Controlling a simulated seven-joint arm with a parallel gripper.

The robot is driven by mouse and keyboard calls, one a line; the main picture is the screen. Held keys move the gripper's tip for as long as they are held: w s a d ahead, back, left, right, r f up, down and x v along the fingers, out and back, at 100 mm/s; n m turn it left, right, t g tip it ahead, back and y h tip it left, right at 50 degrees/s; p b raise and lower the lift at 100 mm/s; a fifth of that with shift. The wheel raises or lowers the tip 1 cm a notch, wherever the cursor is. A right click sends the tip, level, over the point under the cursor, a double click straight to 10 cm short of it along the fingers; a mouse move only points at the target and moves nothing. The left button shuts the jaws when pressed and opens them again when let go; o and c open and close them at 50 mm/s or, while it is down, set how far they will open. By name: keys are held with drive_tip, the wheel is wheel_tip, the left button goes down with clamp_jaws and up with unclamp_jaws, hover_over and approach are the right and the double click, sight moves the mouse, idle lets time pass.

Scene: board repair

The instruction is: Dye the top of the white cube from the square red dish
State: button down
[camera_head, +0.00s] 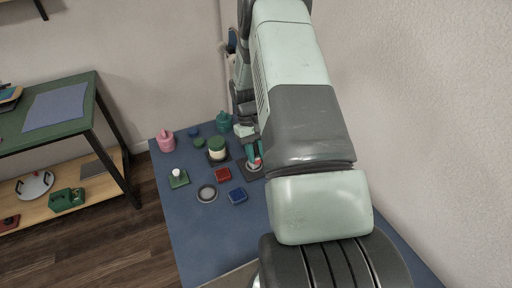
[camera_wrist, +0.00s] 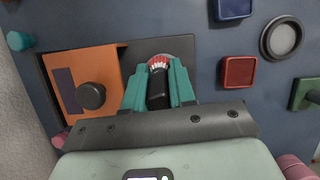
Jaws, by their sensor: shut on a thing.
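My gripper (camera_wrist: 158,88) is shut on a brush (camera_wrist: 158,90) with a black handle and a red-and-white bristle end. In the head view my gripper (camera_head: 253,155) is over a dark plate (camera_head: 245,172); whether the brush touches the plate I cannot tell. The square red dish (camera_head: 222,174) lies left of the gripper in the head view and right of it in the wrist view (camera_wrist: 238,71). A small white piece (camera_head: 176,172), likely the white cube, sits on a green square base (camera_head: 180,181) at the left; its exact shape is too small to tell.
A blue square dish (camera_head: 238,196) and a round grey dish (camera_head: 207,193) lie near the red dish. A pink bottle (camera_head: 166,141) and a green-lidded jar (camera_head: 217,149) stand behind. An orange block with a black knob (camera_wrist: 91,96) is beside my gripper. The table's front left is clear.

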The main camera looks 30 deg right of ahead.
drive_tip(key=w, duration=0.3)
drive_tip(key=shift+w+a, duration=0.2)
drive_tip(key=shift+a, duration=0.05)
drive_tip(key=shift+s+d, duration=0.15)
drive_tip(key=shift+s, duration=0.85)
drive_tip(key=shift+s+d, duration=0.15)
drive_tip(key=shift+s, duration=0.85)
wheel_tip(320, 180, up, 2)
drive_tip(key=shift+w+r, duration=0.1)
drive_tip(key=shift+r, duration=2.95)
drive_tip(key=shift+f, duration=0.1)
drive_tip(key=shift+f, duration=0.35)
